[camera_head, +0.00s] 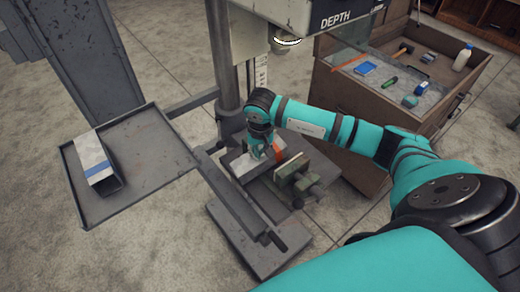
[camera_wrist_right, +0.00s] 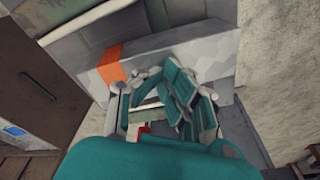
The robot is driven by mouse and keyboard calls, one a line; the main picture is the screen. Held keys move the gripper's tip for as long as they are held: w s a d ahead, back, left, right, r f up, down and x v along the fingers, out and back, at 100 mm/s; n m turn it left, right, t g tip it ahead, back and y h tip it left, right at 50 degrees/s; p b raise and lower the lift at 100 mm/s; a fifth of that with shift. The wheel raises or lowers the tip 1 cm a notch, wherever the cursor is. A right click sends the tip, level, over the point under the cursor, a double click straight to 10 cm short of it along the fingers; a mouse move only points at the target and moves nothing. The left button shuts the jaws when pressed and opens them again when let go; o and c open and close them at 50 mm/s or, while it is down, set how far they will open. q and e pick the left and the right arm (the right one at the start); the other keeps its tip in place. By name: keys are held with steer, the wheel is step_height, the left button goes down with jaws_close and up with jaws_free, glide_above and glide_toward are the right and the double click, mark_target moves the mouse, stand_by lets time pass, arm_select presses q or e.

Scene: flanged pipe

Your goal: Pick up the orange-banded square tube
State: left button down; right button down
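The orange-banded square tube (camera_head: 243,164) lies on the drill press table, beside a green vise. Its orange band (camera_head: 278,150) shows just right of my right gripper (camera_head: 262,151). The gripper reaches down over the tube from above. In the right wrist view the tube (camera_wrist_right: 195,52) crosses the upper middle, with its orange band at the left. The right gripper's fingers (camera_wrist_right: 165,100) overlap the tube's near edge there. I cannot tell whether they are shut on it. My left gripper is not in view.
The green vise (camera_head: 298,180) stands close to the tube, with the press column (camera_head: 224,60) behind. A grey tray (camera_head: 150,165) at left holds a blue-banded square tube (camera_head: 92,153). A brown cabinet (camera_head: 345,105) with tools and a white bottle (camera_head: 462,58) stands at right.

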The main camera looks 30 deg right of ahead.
steer(key=shift+s+d+f, duration=0.1)
steer(key=shift+s+f, duration=0.2)
